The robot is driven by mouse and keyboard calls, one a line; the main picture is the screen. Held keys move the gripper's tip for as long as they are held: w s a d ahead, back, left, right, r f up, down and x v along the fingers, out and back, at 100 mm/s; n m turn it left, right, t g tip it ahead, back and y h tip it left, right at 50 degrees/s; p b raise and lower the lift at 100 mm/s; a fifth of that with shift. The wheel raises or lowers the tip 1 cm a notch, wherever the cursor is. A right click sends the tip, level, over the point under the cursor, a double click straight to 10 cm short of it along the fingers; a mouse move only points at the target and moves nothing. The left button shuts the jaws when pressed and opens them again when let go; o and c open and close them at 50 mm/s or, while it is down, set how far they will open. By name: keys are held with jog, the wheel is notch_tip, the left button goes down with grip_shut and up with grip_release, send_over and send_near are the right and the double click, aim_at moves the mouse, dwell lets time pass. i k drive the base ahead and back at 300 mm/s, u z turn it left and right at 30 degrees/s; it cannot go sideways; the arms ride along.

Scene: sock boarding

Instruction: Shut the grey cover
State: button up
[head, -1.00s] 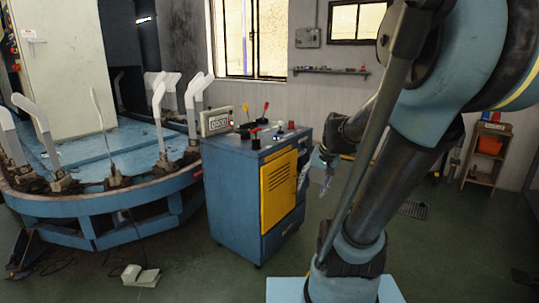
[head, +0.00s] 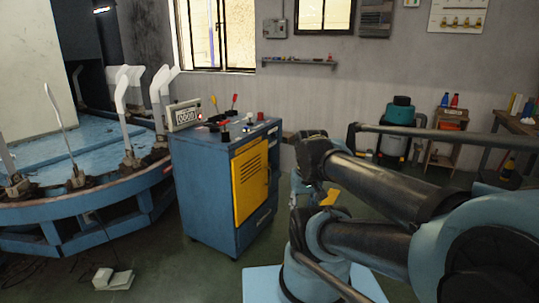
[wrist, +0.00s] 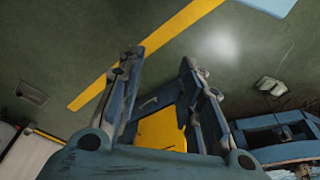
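I cannot tell for sure which part is the grey cover. A grey wall box (head: 274,28) hangs left of the right-hand window in the head view, and a grey panel (head: 376,20) hangs right of that window. No cover stands clearly open. My gripper (wrist: 160,62) has its two fingers spread with nothing between them in the wrist view. In the head view my gripper (head: 298,188) is small and partly hidden by my arm, right of the blue cabinet (head: 203,200). The cabinet's yellow door (head: 250,180) appears flush with its side.
A blue round platform (head: 80,212) with several white upright forms stands left. A white pedal (head: 112,278) lies on the floor. A wooden stand (head: 446,140) is at the back right.

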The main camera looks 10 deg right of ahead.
aim_at(287, 155)
jog(key=z, duration=1.05)
jog(key=i, duration=4.85)
jog(key=u, duration=0.95)
